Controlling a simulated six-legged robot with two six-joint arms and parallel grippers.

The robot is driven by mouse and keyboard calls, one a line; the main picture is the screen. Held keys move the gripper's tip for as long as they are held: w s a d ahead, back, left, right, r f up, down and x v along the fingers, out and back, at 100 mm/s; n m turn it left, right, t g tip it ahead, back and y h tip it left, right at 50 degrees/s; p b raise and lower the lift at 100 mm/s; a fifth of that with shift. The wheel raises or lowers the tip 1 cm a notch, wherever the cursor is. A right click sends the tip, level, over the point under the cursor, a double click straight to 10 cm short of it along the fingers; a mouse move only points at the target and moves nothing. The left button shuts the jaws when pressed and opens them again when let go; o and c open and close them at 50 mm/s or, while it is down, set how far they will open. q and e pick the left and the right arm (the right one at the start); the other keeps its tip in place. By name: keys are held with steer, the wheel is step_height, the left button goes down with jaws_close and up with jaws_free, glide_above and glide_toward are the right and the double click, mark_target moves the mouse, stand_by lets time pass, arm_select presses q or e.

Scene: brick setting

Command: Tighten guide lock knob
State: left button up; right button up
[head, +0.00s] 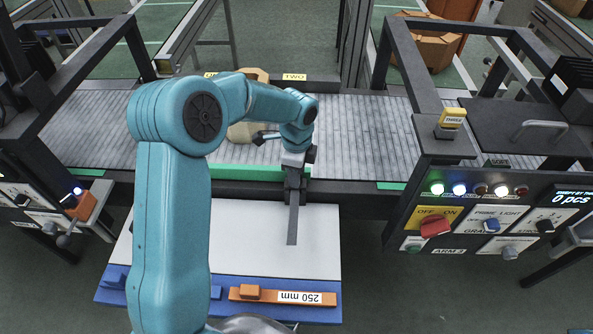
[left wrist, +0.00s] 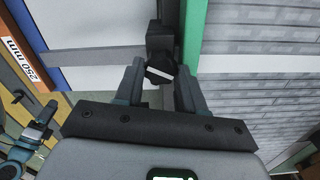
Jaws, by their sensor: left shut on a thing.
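The guide lock knob (left wrist: 160,71) is a small black knob with a pale line across its face, in the left wrist view. It sits beside a black bracket (left wrist: 160,38), which also shows in the head view (head: 294,180). My left gripper (left wrist: 161,82) is shut on the knob, one finger on each side. In the head view my left gripper (head: 296,157) reaches down at the bracket, and the knob is hidden there. The green guide rail (head: 245,172) runs along the conveyor's near edge.
Behind the rail lies a grey roller conveyor (head: 355,125) with a tan object (head: 243,132) partly behind my arm. A white board (head: 318,245) lies in front, with an orange 250 mm bar (head: 270,295) on blue. A switch panel with a red knob (head: 435,226) stands at the right.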

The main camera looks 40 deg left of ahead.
arm_select(q)
steer(key=shift+w+r, duration=0.15)
steer(key=o, duration=1.1)
steer(key=shift+c, duration=0.2)
step_height(320, 180, up, 16)
steer(key=shift+r+b, duration=0.15)
steer(key=shift+b, duration=0.15)
